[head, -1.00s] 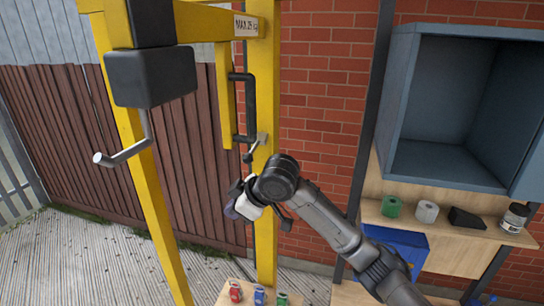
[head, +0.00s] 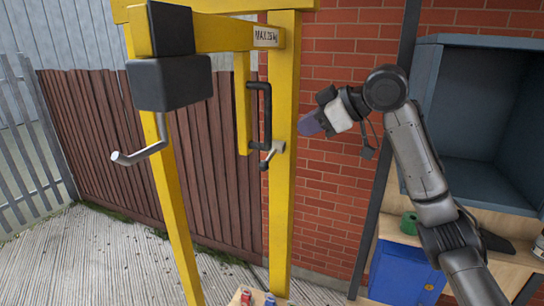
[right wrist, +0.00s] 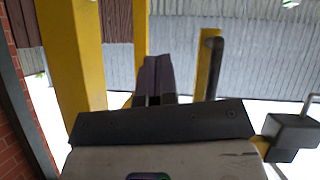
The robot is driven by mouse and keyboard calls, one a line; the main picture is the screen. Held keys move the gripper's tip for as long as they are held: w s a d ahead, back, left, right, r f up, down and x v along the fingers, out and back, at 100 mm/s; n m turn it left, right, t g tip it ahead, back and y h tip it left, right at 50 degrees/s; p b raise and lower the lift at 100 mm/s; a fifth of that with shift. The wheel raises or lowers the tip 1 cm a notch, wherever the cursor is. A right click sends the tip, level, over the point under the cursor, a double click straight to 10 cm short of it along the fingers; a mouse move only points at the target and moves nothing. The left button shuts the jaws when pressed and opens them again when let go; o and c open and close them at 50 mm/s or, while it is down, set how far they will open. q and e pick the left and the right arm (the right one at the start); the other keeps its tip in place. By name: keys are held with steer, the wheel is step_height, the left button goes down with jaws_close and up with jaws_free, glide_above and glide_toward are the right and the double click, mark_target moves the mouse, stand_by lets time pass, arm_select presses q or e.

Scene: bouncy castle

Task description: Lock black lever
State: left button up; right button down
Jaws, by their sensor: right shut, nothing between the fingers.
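A small metal lever (head: 269,156) with a dark end sits on the right yellow post, angled down and to the left. Just above it, a black bent handle (head: 266,112) is fixed to the yellow frame; a black bar, probably this handle, shows in the right wrist view (right wrist: 213,68). I cannot tell for certain which of the two is the black lever. My right gripper (head: 308,125) is to the right of the post, apart from both, with its purple-grey fingers pointing left. Its fingers (right wrist: 155,78) are together and empty in the right wrist view. My left gripper is out of view.
A brick wall (head: 340,180) is behind my right gripper. A blue-grey cabinet (head: 490,50) stands right, above a wooden shelf with a green roll (head: 409,223).

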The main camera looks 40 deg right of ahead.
mark_target(272, 156)
steer(key=shift+s+d+f+p+x, duration=0.3)
steer(key=shift+p+x, duration=0.55)
steer(key=shift+x, duration=1.3)
steer(key=shift+s+d+f+p+x, duration=0.1)
steer(key=shift+f+p+x, duration=0.55)
steer(key=shift+x, duration=1.5)
steer(key=shift+s+d+f+p+x, duration=0.2)
steer(key=shift+p+x, duration=0.8)
steer(key=shift+x, duration=1.15)
